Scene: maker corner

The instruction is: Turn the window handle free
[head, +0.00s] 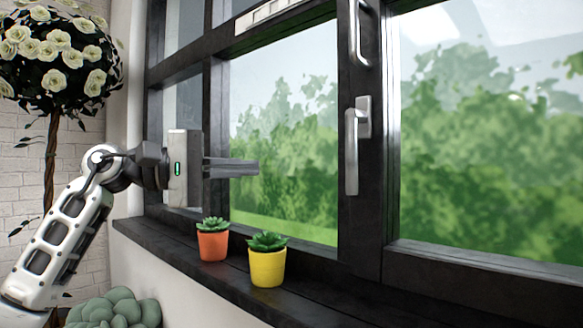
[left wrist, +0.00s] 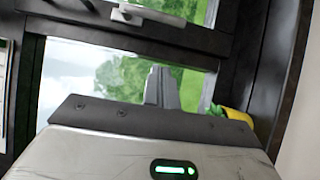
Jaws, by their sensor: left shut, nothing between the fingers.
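The silver window handle (head: 352,150) sits on the dark middle frame post, its lever hanging straight down from its base. A silver handle (left wrist: 148,14) also shows at the top of the left wrist view. My left gripper (head: 257,168) is shut and empty. Its fingers point right, toward the handle, in front of the left pane and clearly apart from the handle. The closed fingers show in the left wrist view too (left wrist: 162,88). My right gripper is in neither view.
An orange pot (head: 212,246) and a yellow pot (head: 267,269) with succulents stand on the dark sill (head: 190,259), below my left gripper. A second silver handle (head: 357,40) is higher on the post. A white rose tree (head: 60,55) stands at the left.

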